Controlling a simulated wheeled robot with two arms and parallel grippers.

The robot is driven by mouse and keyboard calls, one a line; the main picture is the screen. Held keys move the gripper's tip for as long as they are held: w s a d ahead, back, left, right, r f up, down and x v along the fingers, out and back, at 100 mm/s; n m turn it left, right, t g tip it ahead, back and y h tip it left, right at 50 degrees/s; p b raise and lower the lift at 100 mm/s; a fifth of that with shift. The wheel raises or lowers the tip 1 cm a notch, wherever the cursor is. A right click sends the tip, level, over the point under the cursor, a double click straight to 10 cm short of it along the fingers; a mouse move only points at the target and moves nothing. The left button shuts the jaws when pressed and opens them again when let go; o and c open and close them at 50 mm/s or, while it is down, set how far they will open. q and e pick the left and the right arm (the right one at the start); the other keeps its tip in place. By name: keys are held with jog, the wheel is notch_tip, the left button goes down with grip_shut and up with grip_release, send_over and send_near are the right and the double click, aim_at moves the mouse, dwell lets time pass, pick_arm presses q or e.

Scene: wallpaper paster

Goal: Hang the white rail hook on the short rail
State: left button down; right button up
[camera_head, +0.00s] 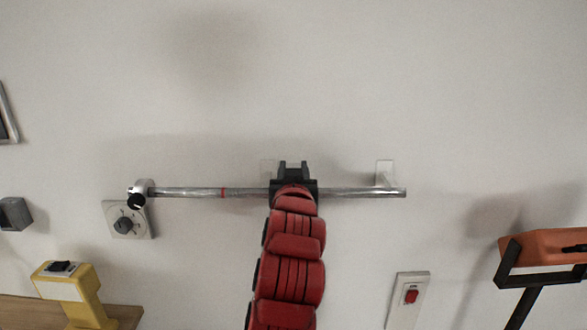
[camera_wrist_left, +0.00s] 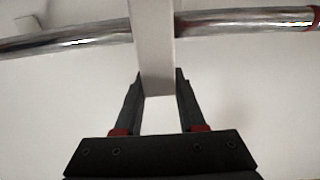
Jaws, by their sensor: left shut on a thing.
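A shiny metal rail (camera_head: 350,192) with a red band runs level along the wall; it also crosses the top of the left wrist view (camera_wrist_left: 240,21). My left gripper (camera_head: 293,172) is in front of the rail in the head view. In the left wrist view my left gripper (camera_wrist_left: 160,95) is shut on a white bar, the white rail hook (camera_wrist_left: 153,50). The hook crosses in front of the rail there. I cannot tell whether it touches or hangs on the rail. The hook is hidden by my gripper in the head view. My right gripper is not in view.
A wall bracket (camera_head: 385,172) supports the rail at right. A dial plate (camera_head: 123,221) is below the rail's left end. A yellow device (camera_head: 72,288) stands at lower left, a red switch (camera_head: 411,296) is at lower right, and an orange object (camera_head: 550,246) is at far right.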

pick_arm(q)
jog(key=shift+f+b, duration=1.2)
jog(key=shift+f, duration=0.65)
jog(key=shift+c, duration=2.1)
grip_release()
jog(key=s+b, duration=0.9)
jog(key=s, duration=0.8)
jog(key=shift+s, duration=0.2)
jog(key=shift+r, duration=0.1)
